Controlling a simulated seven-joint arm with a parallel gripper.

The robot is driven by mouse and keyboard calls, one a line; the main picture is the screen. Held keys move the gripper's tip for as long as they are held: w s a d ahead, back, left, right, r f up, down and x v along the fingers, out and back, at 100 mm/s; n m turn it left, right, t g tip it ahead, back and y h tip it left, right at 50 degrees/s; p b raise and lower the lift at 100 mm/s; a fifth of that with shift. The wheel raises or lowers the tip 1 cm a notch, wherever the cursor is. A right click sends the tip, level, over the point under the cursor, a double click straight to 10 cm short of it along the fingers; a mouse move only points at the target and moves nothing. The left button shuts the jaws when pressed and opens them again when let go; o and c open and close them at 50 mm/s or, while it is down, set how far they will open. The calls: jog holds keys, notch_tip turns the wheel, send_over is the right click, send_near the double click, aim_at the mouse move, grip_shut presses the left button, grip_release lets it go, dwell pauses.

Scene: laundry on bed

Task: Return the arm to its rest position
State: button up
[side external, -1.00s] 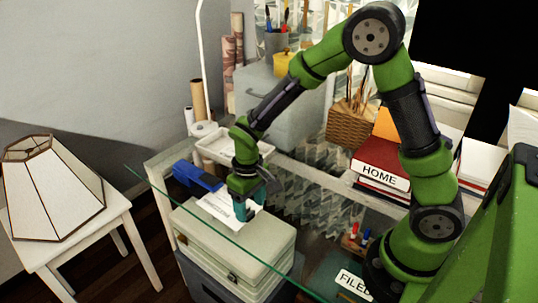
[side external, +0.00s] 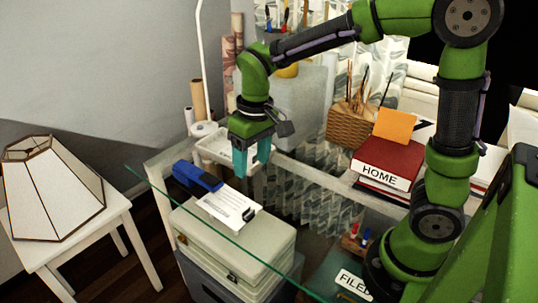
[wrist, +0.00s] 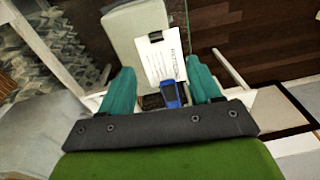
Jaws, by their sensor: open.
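My gripper (side external: 251,160) is open and empty, with teal fingers pointing down, raised above the glass desk. In the wrist view, my gripper (wrist: 163,85) shows its two fingers spread wide with nothing between them. Below it, a white paper with a black clip (side external: 229,207) lies on the pale green case (side external: 225,245). The paper also shows in the wrist view (wrist: 166,62). My arm arches up from its base at the right and reaches left over the desk.
A blue stapler-like object (side external: 197,177) lies beside the paper. A white tray (side external: 212,147), a wicker basket (side external: 352,128) and red books (side external: 385,168) stand at the back. A lamp shade (side external: 50,190) sits on a white stool at left.

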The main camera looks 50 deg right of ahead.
jog(key=s+d+r+m+t, duration=0.1)
jog(key=s+r+t, duration=0.2)
jog(key=s, duration=0.3)
jog(key=s+d+r+m+t+y, duration=0.1)
jog(key=s+d+r+m+t, duration=0.1)
jog(key=s, duration=0.3)
jog(key=shift+s+d+r+t, duration=0.15)
jog(key=shift+s+r+t, duration=0.2)
jog(key=shift+r+t, duration=0.5)
jog(key=shift+c, duration=0.3)
